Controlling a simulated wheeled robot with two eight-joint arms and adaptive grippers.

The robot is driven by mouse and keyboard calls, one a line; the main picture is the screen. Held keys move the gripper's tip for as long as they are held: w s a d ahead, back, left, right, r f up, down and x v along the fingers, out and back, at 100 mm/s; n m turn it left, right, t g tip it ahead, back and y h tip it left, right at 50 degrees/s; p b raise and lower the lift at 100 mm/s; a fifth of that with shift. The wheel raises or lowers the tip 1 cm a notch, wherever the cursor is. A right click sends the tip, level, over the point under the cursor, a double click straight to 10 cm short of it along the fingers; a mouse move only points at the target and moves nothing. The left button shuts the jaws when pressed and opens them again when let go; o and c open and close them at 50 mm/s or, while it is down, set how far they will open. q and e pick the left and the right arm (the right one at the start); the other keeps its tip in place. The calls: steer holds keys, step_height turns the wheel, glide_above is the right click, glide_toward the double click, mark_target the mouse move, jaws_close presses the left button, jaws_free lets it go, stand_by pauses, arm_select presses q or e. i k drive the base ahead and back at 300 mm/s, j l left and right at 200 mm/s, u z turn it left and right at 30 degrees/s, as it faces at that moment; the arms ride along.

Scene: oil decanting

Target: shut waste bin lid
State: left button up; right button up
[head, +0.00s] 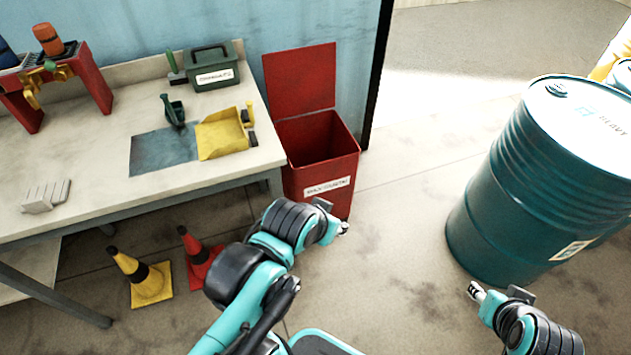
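The red waste bin (338,166) stands on the floor at the right end of the workbench, with a white label on its front. Its red lid (300,80) is open and stands upright at the bin's back edge. My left gripper (345,229) is in front of the bin, near its lower right corner in the picture; I cannot tell if it touches the bin. My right gripper (473,289) is low at the right, in front of the teal drum. Both grippers are small here, and their finger gaps do not show clearly.
The workbench (90,170) at the left holds a green box (212,68), a yellow dustpan (222,135) and a red rack (95,85). A yellow cone (148,280) and a red cone (198,258) stand below. A large teal drum (545,180) stands right. Floor between bin and drum is clear.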

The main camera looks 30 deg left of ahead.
mark_target(301, 80)
steer(key=i+u, duration=0.1)
steer(key=u, duration=0.25)
steer(key=i+u, duration=0.1)
steer(key=u, duration=0.25)
steer(key=i+u, duration=0.1)
steer(key=u, duration=0.2)
